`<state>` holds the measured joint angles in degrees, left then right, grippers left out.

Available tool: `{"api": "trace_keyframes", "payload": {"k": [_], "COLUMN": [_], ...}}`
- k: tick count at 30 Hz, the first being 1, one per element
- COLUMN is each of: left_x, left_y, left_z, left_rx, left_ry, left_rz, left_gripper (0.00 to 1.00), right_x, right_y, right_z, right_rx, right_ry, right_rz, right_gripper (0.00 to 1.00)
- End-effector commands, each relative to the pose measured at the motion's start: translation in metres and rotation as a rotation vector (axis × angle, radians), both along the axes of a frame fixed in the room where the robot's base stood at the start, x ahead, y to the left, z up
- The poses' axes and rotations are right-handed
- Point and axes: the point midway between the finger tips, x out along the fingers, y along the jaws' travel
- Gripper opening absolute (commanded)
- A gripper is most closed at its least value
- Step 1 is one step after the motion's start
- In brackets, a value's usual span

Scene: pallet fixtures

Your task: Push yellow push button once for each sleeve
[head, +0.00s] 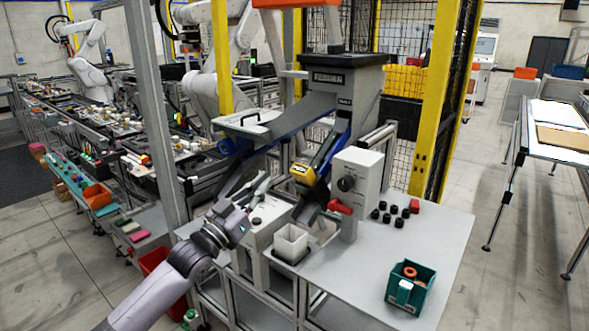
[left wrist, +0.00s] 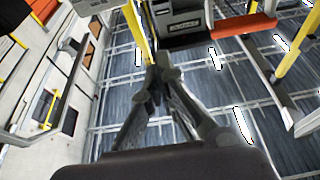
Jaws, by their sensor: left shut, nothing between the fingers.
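My left arm comes in from the lower left of the head view. The left gripper (head: 263,181) is shut and empty, its tips raised over the left side of the workstation. In the left wrist view, its fingers (left wrist: 156,74) meet at the tips.
A grey box with a black knob (head: 346,184) and a red part (head: 340,207) stand right of the chute. White square cups (head: 290,243) sit below it. The table front right (head: 440,235) has bare room. Yellow fence posts stand behind.

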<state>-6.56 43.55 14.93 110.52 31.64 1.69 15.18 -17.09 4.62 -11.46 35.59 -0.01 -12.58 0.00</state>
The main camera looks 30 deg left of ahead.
Motion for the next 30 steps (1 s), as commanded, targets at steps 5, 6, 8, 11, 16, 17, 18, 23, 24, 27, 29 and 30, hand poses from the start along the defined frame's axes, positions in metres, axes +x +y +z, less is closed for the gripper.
{"api": "trace_keyframes", "payload": {"k": [5,6,8,11,16,17,18,23,24,27,29,30], "left_x": [0.008,0.012,0.020,0.036,0.068,0.073,0.081,0.102,0.106,0.111,0.114,0.115], "left_y": [0.000,-0.001,-0.001,-0.002,-0.005,-0.006,-0.006,-0.008,-0.008,-0.009,-0.009,-0.009], "left_z": [0.005,0.007,0.011,0.018,0.030,0.033,0.035,0.025,0.020,0.010,0.007,0.005], "left_rx": [-0.002,-0.002,-0.002,-0.001,-0.002,-0.002,-0.002,-0.002,-0.001,0.000,0.000,0.000], "left_ry": [-0.003,-0.003,-0.004,-0.004,-0.003,-0.004,-0.004,0.004,0.003,0.002,0.001,0.000], "left_rz": [0.001,0.001,0.001,0.001,0.001,0.001,0.001,0.000,0.001,0.000,0.000,0.000], "left_gripper": [0.00,0.00,0.00,0.00,0.00,0.00,0.00,0.00,0.00,0.00,0.00,0.00], "right_x": [-0.003,-0.003,-0.003,-0.003,-0.003,-0.003,-0.003,-0.003,-0.003,-0.003,-0.003,-0.003], "right_y": [0.000,0.000,0.000,0.000,0.000,0.000,0.000,0.000,0.001,0.000,0.000,0.000], "right_z": [0.004,0.006,0.009,0.016,0.028,0.030,0.032,0.040,0.042,0.044,0.045,0.045], "right_rx": [0.000,0.000,0.000,0.000,0.000,0.000,0.000,0.000,0.000,0.000,0.000,0.000], "right_ry": [0.004,0.004,0.004,0.004,0.004,0.004,0.004,0.004,0.004,0.004,0.004,0.004], "right_rz": [0.000,0.000,0.000,0.000,0.000,0.000,0.000,0.000,0.000,0.000,0.000,-0.001], "right_gripper": [0.00,0.00,0.00,0.00,0.00,0.00,0.00,0.00,0.00,0.00,0.00,0.00]}}
